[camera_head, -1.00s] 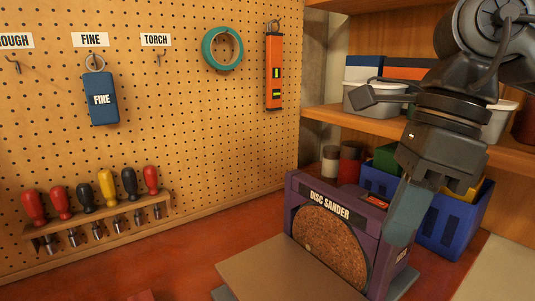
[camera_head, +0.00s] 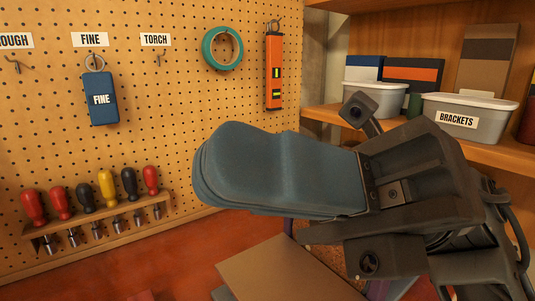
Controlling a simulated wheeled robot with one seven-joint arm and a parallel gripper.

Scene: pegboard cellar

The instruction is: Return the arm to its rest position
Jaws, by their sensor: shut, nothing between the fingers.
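My gripper (camera_head: 208,172) is large and close to the camera, in the right half and middle of the head view. Its blue-grey fingers lie flat together, shut, with nothing between them, and point left toward the pegboard. The dark wrist and arm parts behind it run to the lower right corner. The gripper hangs in the air in front of the bench and hides most of the disc sander, of which the tan table plate (camera_head: 280,268) shows below.
The pegboard (camera_head: 225,115) holds a blue block marked FINE (camera_head: 101,98), a green tape ring (camera_head: 222,48) and an orange level (camera_head: 274,70). A rack of several screwdrivers (camera_head: 110,217) is lower left. A BRACKETS tub (camera_head: 470,118) stands on the right shelf. The red bench (camera_head: 180,265) is partly clear.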

